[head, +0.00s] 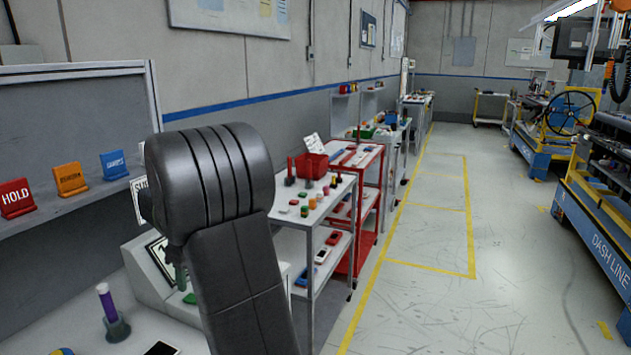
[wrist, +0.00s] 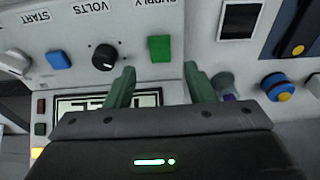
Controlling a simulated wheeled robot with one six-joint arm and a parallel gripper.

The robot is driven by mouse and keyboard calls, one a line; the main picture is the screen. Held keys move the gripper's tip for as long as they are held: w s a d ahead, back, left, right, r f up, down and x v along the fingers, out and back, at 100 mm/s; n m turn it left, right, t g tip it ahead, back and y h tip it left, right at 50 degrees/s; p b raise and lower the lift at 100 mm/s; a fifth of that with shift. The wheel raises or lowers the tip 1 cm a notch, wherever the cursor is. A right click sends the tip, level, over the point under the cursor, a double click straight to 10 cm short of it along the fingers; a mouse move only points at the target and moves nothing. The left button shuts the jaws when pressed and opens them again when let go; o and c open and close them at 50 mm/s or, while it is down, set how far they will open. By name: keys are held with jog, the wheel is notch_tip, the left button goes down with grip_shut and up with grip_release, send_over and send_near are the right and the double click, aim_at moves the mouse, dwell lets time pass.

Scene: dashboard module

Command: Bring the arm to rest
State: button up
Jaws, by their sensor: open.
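My arm stands large in the middle of the head view, with dark padded links. My gripper (wrist: 158,75) shows in the wrist view with its two green fingers spread apart and nothing between them. It is above a light panel (wrist: 205,60) with a black knob (wrist: 104,57), a green button (wrist: 159,48) and a blue button (wrist: 58,60). In the head view the arm hides most of the gripper; only a bit of green finger (head: 180,276) shows beside the panel unit.
HOLD (head: 16,198), orange and blue signs stand on a ledge. A grey cart (head: 322,205) with small parts and a red cart (head: 368,215) stand beyond the arm. The floor (head: 490,300) at right is clear.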

jog(key=f, duration=0.3)
jog(key=a+f, duration=0.1)
jog(key=f, duration=0.1)
jog(key=shift+w+f, duration=0.15)
jog(key=shift+f, duration=0.2)
jog(key=shift+d+r+y+b, duration=0.15)
jog(key=shift+y+b, duration=0.15)
jog(key=shift+b, duration=0.25)
jog(key=shift+r+p, duration=0.2)
jog(key=shift+p, duration=0.25)
